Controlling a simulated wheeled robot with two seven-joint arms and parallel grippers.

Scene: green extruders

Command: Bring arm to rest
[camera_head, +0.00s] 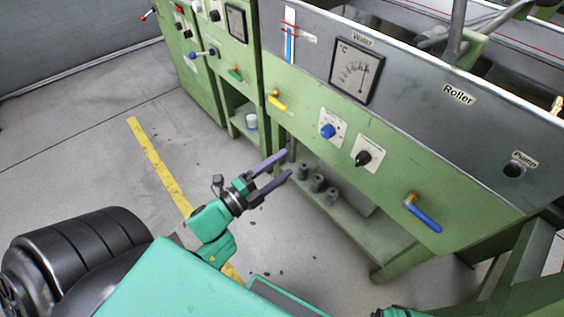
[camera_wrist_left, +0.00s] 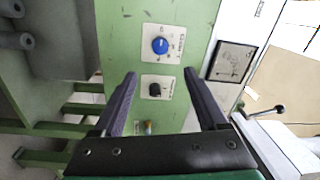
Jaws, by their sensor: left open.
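My left gripper (camera_head: 288,163) is open and empty, its two dark fingers apart and pointing at the green machine (camera_head: 310,110). It is in front of the machine's lower panel, left of a blue knob (camera_head: 327,131) and a black knob (camera_head: 364,158). In the left wrist view the open fingers (camera_wrist_left: 160,95) frame the blue knob (camera_wrist_left: 160,46) and the black knob (camera_wrist_left: 155,90), with a visible gap to the panel. My right gripper is not in view; a small piece of teal and black shows at the bottom edge in the head view.
A yellow-handled valve (camera_head: 277,101) and a blue-handled valve (camera_head: 423,214) stick out from the panel. A gauge (camera_head: 356,70) sits above the knobs. A low shelf (camera_head: 345,215) holds several grey cylinders (camera_head: 317,182). Open floor (camera_head: 80,140) with a yellow line (camera_head: 158,165) lies to the left.

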